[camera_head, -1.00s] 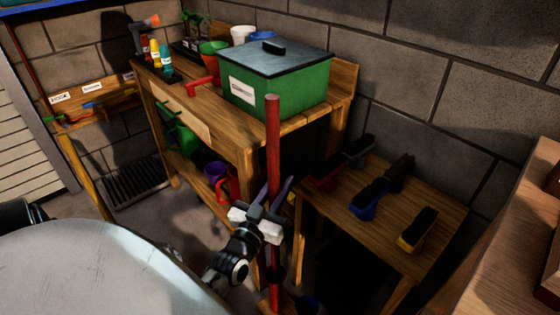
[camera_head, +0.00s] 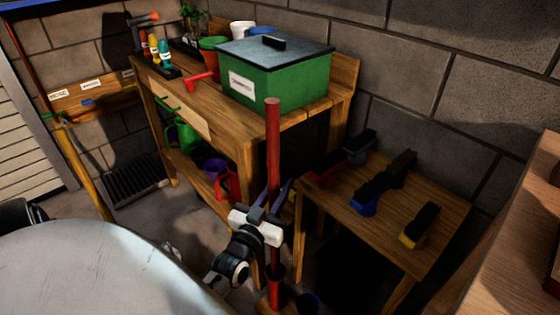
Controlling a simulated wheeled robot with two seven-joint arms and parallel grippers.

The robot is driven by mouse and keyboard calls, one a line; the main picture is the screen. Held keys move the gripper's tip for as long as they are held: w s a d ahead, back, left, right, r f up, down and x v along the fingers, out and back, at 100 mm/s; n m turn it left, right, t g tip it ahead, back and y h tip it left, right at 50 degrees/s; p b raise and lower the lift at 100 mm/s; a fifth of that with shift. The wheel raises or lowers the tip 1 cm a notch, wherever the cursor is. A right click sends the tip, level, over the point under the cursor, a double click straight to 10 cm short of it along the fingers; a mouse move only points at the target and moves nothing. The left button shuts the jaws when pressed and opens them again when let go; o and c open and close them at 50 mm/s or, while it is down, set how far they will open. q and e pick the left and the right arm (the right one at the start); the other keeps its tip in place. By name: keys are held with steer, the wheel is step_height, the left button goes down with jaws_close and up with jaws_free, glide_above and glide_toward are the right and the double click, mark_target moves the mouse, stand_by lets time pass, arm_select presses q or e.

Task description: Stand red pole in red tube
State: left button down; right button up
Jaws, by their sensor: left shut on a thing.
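The red pole (camera_head: 273,150) stands close to upright in front of the wooden workbench. My left gripper (camera_head: 258,224) is shut on the pole around its middle, with its white fingers across it. The red tube (camera_head: 275,292) is low in the picture, directly below the gripper. The pole's lower part runs down to the tube's mouth and seems to enter it; how deep the end sits is hidden. My right gripper is not in view.
A dark blue tube (camera_head: 308,302) stands just right of the red tube. The workbench (camera_head: 230,135) carries a green lidded box (camera_head: 275,80) behind the pole. A low wooden table (camera_head: 375,225) with several brushes stands to the right. Floor (camera_head: 175,215) is clear left of the gripper.

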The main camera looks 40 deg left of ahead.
arm_select(q)
step_height(320, 180, down, 9)
steer(key=b, duration=0.6)
steer(key=shift+f, duration=0.2)
steer(key=c, duration=1.5)
jaws_free()
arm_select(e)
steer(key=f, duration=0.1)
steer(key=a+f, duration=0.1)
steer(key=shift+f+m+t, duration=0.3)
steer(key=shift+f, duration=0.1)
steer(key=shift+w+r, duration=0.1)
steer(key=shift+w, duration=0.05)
